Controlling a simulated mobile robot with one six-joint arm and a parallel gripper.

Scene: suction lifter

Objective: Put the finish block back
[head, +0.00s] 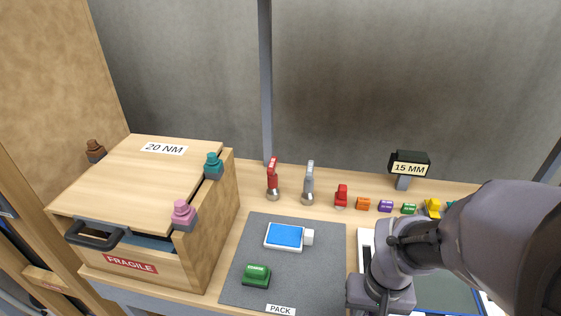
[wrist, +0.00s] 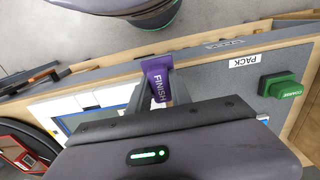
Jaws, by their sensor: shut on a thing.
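The finish block is purple with white FINISH lettering (wrist: 156,78). It shows in the wrist view, between the two fingers of my gripper (wrist: 158,90). My gripper is shut on it, and the fingers hide part of its lower end. In the head view my arm comes in from the right and its wrist stands at the bottom edge; the fingertips and the held block are not visible there.
A dark PACK mat (head: 240,290) carries a green block (head: 256,275) and a white device with blue screen (head: 285,236). Small coloured blocks, including a purple one (head: 386,206), line the bench's back. A wooden 20 NM box (head: 215,240) stands left.

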